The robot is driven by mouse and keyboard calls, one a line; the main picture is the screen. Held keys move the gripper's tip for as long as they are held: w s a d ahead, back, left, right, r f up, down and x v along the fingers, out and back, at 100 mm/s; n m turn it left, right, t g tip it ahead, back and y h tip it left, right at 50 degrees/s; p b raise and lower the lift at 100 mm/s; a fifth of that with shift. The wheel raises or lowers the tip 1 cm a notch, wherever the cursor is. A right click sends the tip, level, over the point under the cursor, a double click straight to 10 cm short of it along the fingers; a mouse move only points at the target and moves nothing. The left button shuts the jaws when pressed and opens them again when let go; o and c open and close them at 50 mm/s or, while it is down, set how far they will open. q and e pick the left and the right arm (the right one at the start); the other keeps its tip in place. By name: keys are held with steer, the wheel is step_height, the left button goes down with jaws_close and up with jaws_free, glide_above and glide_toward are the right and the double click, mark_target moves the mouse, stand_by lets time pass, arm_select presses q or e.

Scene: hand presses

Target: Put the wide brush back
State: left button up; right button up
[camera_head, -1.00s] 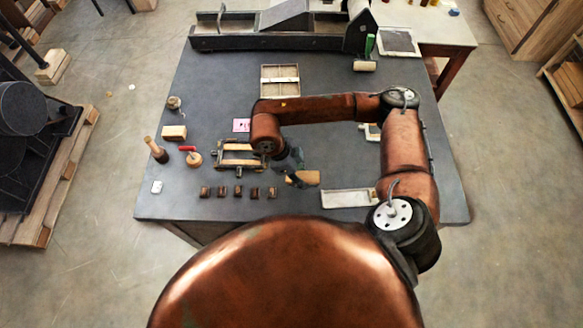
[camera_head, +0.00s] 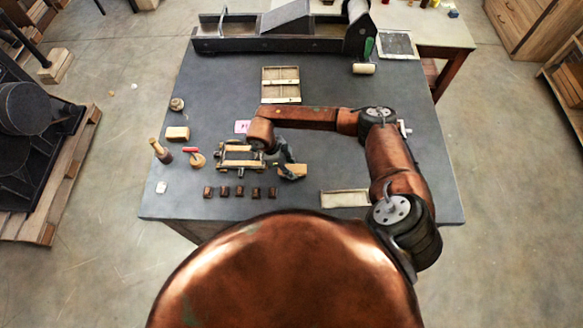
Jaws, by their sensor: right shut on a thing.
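A light wooden piece (camera_head: 292,171), which looks like the wide brush, is at the right gripper near the middle of the table. My right gripper (camera_head: 284,163) is dark and small in the picture. It reaches down from the copper arm and is shut on the wooden piece. The piece is low over the table; I cannot tell whether it touches the top. Its bristles are not clear. My left gripper is not in view.
A small wooden frame press (camera_head: 240,147) stands just left of the gripper. Several dark blocks (camera_head: 239,191) line the front. A shallow pale tray (camera_head: 345,198) lies right, partly beside my arm. A wooden type case (camera_head: 281,76) lies behind; the table between it and the large press is clear.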

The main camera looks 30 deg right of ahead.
steer(key=shift+f, duration=0.1)
steer(key=o, duration=1)
steer(key=b+v, duration=0.3)
steer(key=v, duration=0.7)
steer(key=shift+w+r, duration=0.15)
steer(key=shift+r, duration=0.15)
steer(key=shift+v, duration=0.8)
